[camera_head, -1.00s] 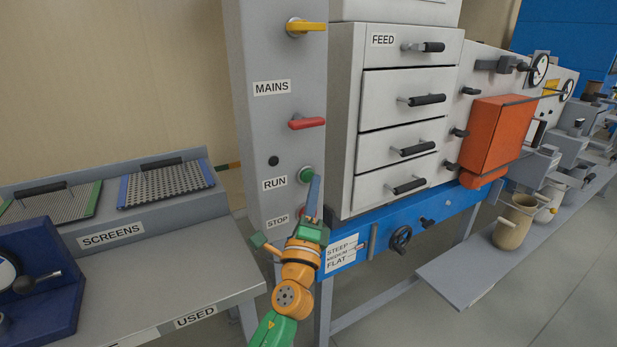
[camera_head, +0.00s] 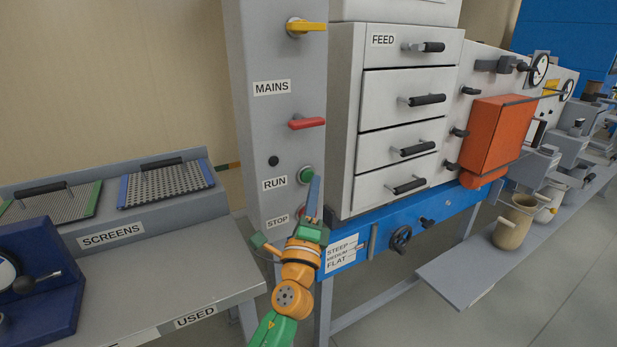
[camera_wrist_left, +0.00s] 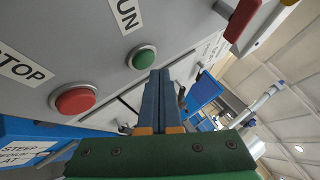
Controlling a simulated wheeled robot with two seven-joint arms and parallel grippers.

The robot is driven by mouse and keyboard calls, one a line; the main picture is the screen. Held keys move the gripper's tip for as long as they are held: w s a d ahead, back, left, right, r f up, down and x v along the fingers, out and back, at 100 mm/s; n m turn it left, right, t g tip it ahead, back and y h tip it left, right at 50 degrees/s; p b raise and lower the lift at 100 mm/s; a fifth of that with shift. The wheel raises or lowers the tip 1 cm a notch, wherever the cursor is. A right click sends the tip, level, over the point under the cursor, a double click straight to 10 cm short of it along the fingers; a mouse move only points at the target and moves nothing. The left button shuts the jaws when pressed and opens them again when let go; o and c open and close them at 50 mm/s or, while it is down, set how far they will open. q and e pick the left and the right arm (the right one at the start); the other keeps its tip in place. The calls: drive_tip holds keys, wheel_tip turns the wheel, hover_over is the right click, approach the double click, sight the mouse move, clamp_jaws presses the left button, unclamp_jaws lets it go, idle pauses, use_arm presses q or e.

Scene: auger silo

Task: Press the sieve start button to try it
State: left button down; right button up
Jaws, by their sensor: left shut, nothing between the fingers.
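The grey control column (camera_head: 285,130) carries a green button (camera_head: 306,174) beside the RUN label (camera_head: 275,184). Below it is a red button (camera_head: 298,219) beside the STOP label (camera_head: 277,221), partly hidden by my gripper. My left gripper (camera_head: 315,180) is shut and empty, its blue fingers pointing up just right of the green button. In the left wrist view, the shut fingertips (camera_wrist_left: 159,73) lie just below and right of the green button (camera_wrist_left: 142,58). The red button (camera_wrist_left: 74,100) is at the left there. I cannot tell whether the fingertips touch the green button.
A red lever (camera_head: 307,123) and a yellow lever (camera_head: 305,27) stick out of the column above. Drawers with black handles (camera_head: 411,99) stand close on the right. A bench with screens (camera_head: 165,184) is at the left.

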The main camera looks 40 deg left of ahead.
use_arm(q)
drive_tip(key=shift+a, duration=0.1)
drive_tip(key=shift+w+a, duration=0.2)
drive_tip(key=shift+a, duration=0.1)
drive_tip(key=shift+w+a, duration=0.15)
drive_tip(key=shift+a, duration=0.25)
idle(0.9)
drive_tip(key=shift+d, duration=0.15)
idle(0.3)
drive_tip(key=shift+s+d, duration=0.35)
drive_tip(key=shift+d, duration=0.3)
drive_tip(key=shift+d, duration=0.1)
drive_tip(key=shift+s+d, duration=0.3)
drive_tip(key=shift+d, duration=0.45)
drive_tip(key=shift+s+d, duration=0.35)
drive_tip(key=shift+d, duration=0.35)
drive_tip(key=shift+s+d, duration=0.3)
drive_tip(key=shift+d, duration=0.45)
